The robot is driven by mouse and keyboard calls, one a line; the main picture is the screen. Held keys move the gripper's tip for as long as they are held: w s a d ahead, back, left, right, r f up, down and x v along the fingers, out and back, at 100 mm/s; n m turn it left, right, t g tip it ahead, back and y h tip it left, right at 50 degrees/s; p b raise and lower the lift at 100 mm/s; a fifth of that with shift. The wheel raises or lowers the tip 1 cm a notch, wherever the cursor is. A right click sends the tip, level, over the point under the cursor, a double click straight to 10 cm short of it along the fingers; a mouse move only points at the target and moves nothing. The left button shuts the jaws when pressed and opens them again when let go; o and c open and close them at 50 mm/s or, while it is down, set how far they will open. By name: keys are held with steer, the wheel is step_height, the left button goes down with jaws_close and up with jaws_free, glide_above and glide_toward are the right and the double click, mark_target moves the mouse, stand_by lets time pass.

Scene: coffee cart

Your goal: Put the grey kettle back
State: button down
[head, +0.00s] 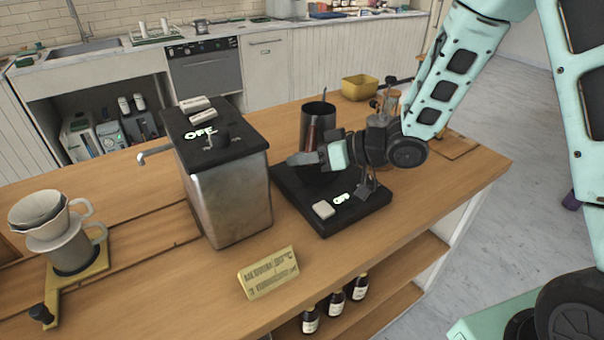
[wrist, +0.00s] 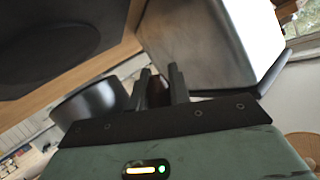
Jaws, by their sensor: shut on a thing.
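The grey kettle (head: 320,115) is a dark, shiny, upright cylinder in the head view, at the black base plate (head: 352,212) on the counter. My gripper (head: 304,158) reaches in from the right, in front of the kettle's lower part, and hides some of it. In the wrist view my gripper (wrist: 160,85) has its two fingers close together around a narrow dark brown piece, which appears to be the kettle's handle. A dark rounded vessel shows left of the fingers there. Whether the kettle's bottom touches the plate is hidden.
A steel box with a black top (head: 232,195) and a tap stands close left of the plate. A white dripper (head: 45,215) is far left. A yellow bowl (head: 360,87) and glassware stand behind my wrist.

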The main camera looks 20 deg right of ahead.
steer(key=shift+f, duration=2.25)
steer(key=shift+f, duration=0.1)
steer(key=c, duration=1.3)
jaws_free()
steer(key=shift+f, duration=0.1)
